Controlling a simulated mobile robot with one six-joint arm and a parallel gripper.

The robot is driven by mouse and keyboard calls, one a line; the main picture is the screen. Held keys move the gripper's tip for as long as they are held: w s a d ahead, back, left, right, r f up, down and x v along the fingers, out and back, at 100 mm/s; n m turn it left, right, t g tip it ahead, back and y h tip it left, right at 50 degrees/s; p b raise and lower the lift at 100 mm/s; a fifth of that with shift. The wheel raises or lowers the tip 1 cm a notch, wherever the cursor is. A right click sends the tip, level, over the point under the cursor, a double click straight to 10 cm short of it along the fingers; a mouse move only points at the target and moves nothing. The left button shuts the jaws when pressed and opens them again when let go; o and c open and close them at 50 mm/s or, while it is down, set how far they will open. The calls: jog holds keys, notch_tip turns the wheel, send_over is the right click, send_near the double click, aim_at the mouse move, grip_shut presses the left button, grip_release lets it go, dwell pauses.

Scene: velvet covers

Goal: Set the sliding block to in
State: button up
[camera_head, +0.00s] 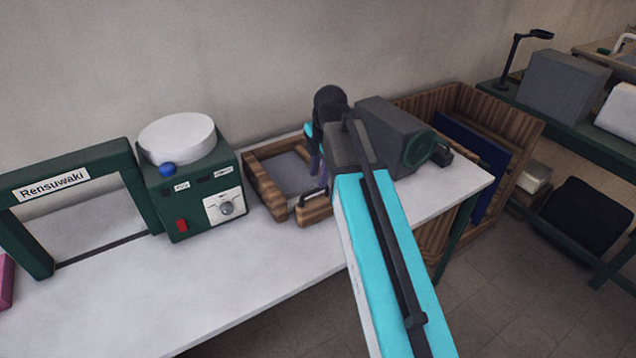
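A wooden frame (262,184) with a grey inner floor stands on the white table. A wooden block (316,211) with a dark handle (312,194) sits at its front right; it looks like the sliding block. How far it sits in the frame is hard to tell, since my arm covers the right side. My teal and dark grey arm reaches over the table from the lower right. My gripper (317,166) shows only as a small dark purplish part above the frame, behind the handle. Its fingers are too small and hidden to read, and contact with the block cannot be told.
A green machine (190,205) with a white bowl, blue ball and red switch stands left of the frame. A green "Rensuwaki" arch (92,165) is further left. The front of the table (190,300) is clear.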

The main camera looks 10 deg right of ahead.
aim_at(316, 189)
jog(key=shift+w+a+f+p, duration=0.1)
jog(key=shift+w+f+p, duration=0.15)
jog(key=shift+f, duration=0.95)
jog(key=shift+w+a+f+p, duration=0.1)
jog(key=shift+w+f+p, duration=0.1)
jog(key=shift+f, duration=1)
grip_shut()
